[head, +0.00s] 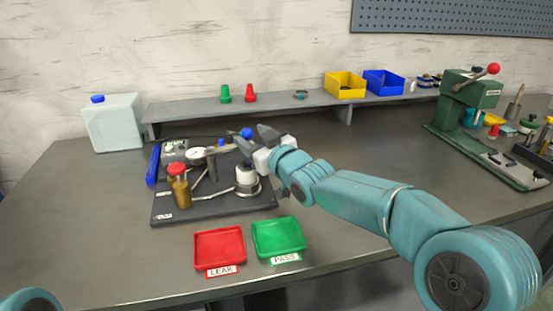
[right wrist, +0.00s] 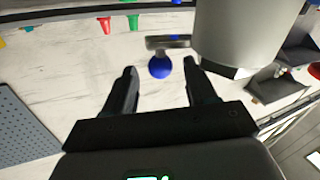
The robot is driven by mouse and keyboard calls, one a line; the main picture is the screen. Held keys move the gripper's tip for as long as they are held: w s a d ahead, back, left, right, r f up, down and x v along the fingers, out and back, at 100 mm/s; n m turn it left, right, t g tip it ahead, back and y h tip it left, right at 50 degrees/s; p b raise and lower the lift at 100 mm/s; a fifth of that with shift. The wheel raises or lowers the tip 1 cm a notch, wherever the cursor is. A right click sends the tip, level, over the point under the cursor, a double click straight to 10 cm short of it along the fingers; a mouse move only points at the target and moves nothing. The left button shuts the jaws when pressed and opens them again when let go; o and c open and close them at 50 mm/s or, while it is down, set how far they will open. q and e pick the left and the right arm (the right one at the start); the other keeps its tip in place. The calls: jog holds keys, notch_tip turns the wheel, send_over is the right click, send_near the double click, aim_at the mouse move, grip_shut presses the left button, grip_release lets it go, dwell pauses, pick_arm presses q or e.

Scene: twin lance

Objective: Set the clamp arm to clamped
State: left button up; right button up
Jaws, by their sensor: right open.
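The test fixture is a dark base plate (head: 225,209) on the bench. Its clamp arm (head: 221,150) is a grey bar with a blue ball (head: 247,133) at its end. My right gripper (head: 258,136) is open beside the blue ball. In the right wrist view the ball (right wrist: 160,67) shows between the two fingertips of the right gripper (right wrist: 160,70), with gaps to both sides and the grey bar (right wrist: 168,42) behind it. I cannot tell how deep the ball sits between the fingers. My left gripper is out of view.
The fixture carries a dial gauge (head: 196,154), a red-topped brass cylinder (head: 179,188) and a white-and-black part (head: 246,177). A red tray (head: 219,247) and a green tray (head: 279,237) lie in front. A grey shelf (head: 270,106) runs behind. A green press (head: 470,95) stands right.

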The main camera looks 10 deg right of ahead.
jog(key=v, duration=1.1)
jog(key=shift+s+b, duration=0.25)
jog(key=shift+b, duration=0.1)
jog(key=shift+d, duration=0.1)
